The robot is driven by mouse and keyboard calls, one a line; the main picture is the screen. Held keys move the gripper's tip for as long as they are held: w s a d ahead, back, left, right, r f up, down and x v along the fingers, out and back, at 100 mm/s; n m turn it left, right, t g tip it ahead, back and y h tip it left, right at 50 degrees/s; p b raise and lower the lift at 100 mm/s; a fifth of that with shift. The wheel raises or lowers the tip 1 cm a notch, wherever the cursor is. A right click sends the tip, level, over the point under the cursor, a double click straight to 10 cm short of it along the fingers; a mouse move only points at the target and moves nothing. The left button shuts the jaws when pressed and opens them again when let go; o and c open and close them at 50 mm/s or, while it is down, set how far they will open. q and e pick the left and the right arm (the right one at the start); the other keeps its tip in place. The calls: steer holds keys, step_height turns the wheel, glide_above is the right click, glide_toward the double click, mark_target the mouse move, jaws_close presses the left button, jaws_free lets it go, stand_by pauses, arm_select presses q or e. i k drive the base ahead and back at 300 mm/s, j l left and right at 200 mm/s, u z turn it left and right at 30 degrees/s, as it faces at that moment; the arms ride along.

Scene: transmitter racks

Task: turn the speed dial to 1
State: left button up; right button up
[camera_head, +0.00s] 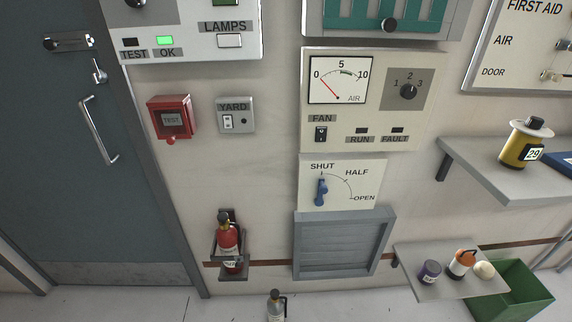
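The speed dial is a round black knob (408,91) on a grey square plate marked 1, 2 and 3. It sits at the upper right of the white fan panel (385,118). Its pointer is too small to tell which number it faces. Left of it, the air gauge (340,80) has a red needle near 0. Below the gauge is the black fan switch (321,134). The run lamp (361,130) and fault lamp (397,130) look dark. Neither of my grippers shows in the view.
Below the panel are a blue damper lever (321,191) at SHUT and a grey louvre (342,243). A shelf (500,178) with a yellow canister (523,148) juts out at right. A lower shelf (425,288) holds small items.

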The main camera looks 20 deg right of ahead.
mark_target(409, 91)
steer(key=l+z, duration=0.15)
steer(key=z, duration=1)
steer(key=k+l, duration=0.05)
